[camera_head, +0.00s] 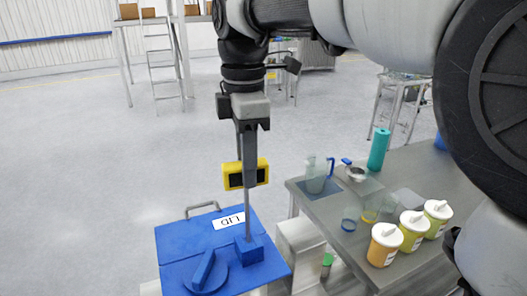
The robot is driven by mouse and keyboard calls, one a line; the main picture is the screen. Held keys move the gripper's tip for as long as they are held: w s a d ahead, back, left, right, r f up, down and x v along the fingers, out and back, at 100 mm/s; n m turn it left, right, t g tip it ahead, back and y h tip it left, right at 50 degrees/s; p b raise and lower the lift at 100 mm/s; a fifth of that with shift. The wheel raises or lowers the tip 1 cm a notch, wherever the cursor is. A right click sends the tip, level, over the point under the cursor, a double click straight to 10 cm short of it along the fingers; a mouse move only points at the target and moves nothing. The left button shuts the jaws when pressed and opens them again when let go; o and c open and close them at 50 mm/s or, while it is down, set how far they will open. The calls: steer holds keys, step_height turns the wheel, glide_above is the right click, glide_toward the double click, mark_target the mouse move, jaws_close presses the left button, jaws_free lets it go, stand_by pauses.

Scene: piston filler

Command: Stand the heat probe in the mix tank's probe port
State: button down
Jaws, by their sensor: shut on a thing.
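The heat probe has a yellow box with a dark face (236,181) and a thin grey rod running straight down. My gripper (249,152) is above the tank, pointing down, shut on the probe at its yellow box. The probe is upright. The mix tank has a blue lid (183,243) with a white label reading LID. A raised blue block (258,251) on the lid's right part looks like the probe port. The rod's lower end meets this block in the picture. I cannot tell how deep it sits, and the tip is hidden.
A blue round cap with a bar (205,272) and a grey handle (202,209) are on the lid. To the right, a grey table (325,211) bears a clear jug (316,180), a teal roll (379,150) and several lidded tubs. Floor left is clear.

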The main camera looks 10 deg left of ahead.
steer(key=b, duration=0.3)
glide_above(249, 226)
steer(key=shift+w+f, duration=0.15)
steer(key=shift+f, duration=1.3)
steer(key=shift+w+f, duration=0.1)
steer(key=shift+f, duration=1.4)
steer(key=shift+f+b, duration=2.95)
steer(key=shift+f, duration=1.65)
steer(key=c, duration=1.4)
jaws_free()
step_height(249, 226, up, 18)
steer(key=p, duration=0.4)
steer(key=shift+f, duration=0.25)
